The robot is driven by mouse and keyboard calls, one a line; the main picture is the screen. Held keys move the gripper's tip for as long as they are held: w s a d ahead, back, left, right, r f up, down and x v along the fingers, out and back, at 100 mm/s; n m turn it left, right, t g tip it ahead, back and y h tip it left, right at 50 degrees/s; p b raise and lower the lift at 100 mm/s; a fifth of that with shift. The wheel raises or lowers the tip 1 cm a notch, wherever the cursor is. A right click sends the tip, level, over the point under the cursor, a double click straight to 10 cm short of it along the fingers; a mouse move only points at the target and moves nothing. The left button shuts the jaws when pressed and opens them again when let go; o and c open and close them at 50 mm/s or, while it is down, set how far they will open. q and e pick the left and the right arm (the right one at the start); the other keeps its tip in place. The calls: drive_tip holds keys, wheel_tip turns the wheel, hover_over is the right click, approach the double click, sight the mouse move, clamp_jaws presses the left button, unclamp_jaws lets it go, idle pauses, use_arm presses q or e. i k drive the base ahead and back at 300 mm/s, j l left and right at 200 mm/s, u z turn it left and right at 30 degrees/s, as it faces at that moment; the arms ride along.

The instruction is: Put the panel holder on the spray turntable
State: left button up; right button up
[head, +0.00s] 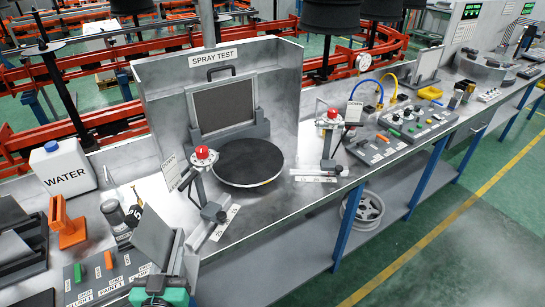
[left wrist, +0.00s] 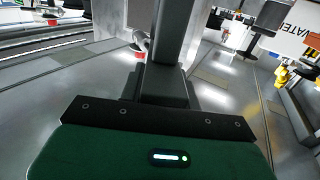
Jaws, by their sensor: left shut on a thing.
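The spray turntable (head: 247,162) is a round dark disc with a light rim, flat on the bench in front of the SPRAY TEST back wall. Nothing stands on it. My left gripper (head: 160,291), teal green, is at the bottom of the head view, to the front left of the turntable. It is shut on the panel holder (head: 153,240), which carries a tilted grey panel; its fingertips are mostly hidden. In the left wrist view a dark upright part of the holder (left wrist: 166,82) rises just beyond the gripper's black plate. My right gripper is not in view.
Two red-topped spray stands (head: 202,155) (head: 329,120) flank the turntable. A framed dark filter (head: 222,105) stands behind it. A white WATER can (head: 63,169), an orange holder (head: 66,222) and a button box (head: 105,275) are at left. A control panel (head: 418,120) is at right.

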sight(248, 158)
drive_tip(key=i+l+z, duration=0.1)
drive_tip(key=z, duration=0.3)
drive_tip(key=i+z, duration=0.1)
drive_tip(key=z, duration=0.25)
drive_tip(key=i+l+z, duration=0.1)
drive_tip(key=z, duration=0.3)
drive_tip(key=i+z, duration=0.15)
drive_tip(key=i, duration=0.25)
drive_tip(key=i+u, duration=0.1)
drive_tip(key=u, duration=0.35)
drive_tip(key=i+u, duration=0.1)
drive_tip(key=u, duration=0.4)
drive_tip(key=i+u, duration=0.2)
